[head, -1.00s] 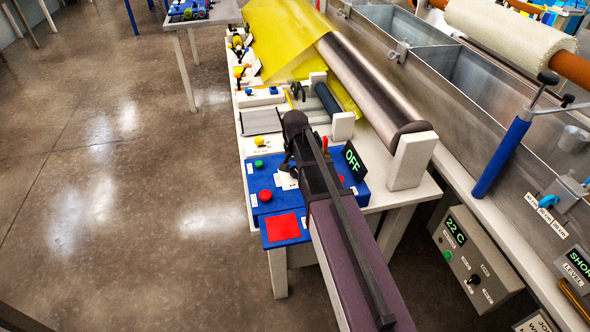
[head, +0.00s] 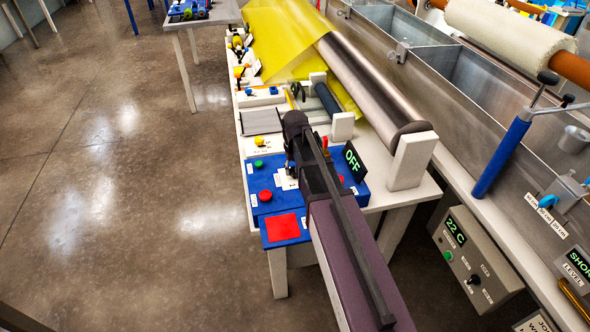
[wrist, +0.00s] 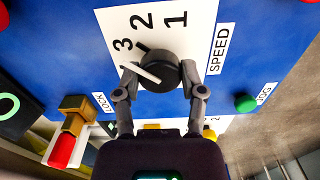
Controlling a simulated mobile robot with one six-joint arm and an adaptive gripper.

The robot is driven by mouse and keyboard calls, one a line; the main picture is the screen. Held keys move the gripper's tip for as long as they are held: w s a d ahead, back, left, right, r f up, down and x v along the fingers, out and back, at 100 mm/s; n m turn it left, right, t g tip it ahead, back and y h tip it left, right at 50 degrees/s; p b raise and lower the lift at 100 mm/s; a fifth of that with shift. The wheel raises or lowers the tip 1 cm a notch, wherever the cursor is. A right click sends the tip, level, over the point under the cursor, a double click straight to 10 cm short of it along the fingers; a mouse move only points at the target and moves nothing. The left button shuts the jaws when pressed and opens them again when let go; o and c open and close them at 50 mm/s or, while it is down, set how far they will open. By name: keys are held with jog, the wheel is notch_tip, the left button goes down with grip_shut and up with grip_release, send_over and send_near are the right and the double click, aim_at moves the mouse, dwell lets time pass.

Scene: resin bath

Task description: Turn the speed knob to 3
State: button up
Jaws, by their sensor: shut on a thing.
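The speed knob (wrist: 160,70) is black and round, on a white dial card (wrist: 200,30) marked 1, 2 and 3 beside the SPEED label (wrist: 218,48). Its white pointer points left and slightly up in the wrist view, its end just below the numeral 3. My gripper (wrist: 158,78) is shut on the knob, one finger on each side. In the head view my gripper (head: 291,165) is over the blue control panel (head: 318,207), and the knob is hidden beneath it.
A green JOG button (wrist: 245,103) and a brass-and-red LOCK part (wrist: 72,130) flank the knob. On the panel are a red button (head: 265,196), a green button (head: 259,163) and a display (head: 354,160) reading OFF. A steel roller (head: 370,80) stands behind.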

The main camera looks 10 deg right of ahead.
jog(key=shift+s+n, duration=0.1)
jog(key=shift+n, duration=1.5)
jog(key=o, duration=1.1)
jog(key=shift+o, duration=0.2)
jog(key=shift+m, duration=0.3)
